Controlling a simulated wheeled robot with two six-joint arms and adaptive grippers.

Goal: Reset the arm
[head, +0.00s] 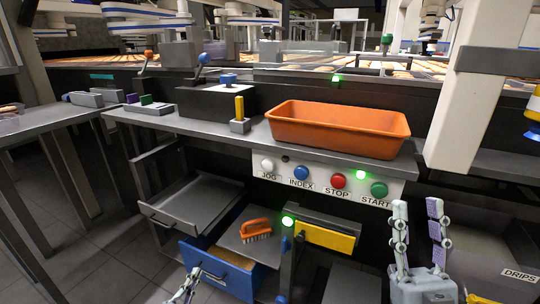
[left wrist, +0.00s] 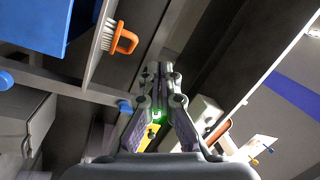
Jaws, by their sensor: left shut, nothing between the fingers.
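My left gripper (head: 190,277) shows only partly at the bottom edge of the head view, in front of the blue drawer. In the left wrist view its fingers (left wrist: 160,72) are together with nothing between them. My right gripper (head: 417,206) stands upright at the lower right of the head view, below the button panel. Its two fingers are spread apart and empty.
An orange tray (head: 335,142) sits on the counter above the button panel (head: 320,191). Below are an open blue drawer (head: 232,281), an orange brush (head: 256,227) on a grey shelf and a yellow block (head: 325,238). The brush also shows in the left wrist view (left wrist: 125,41).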

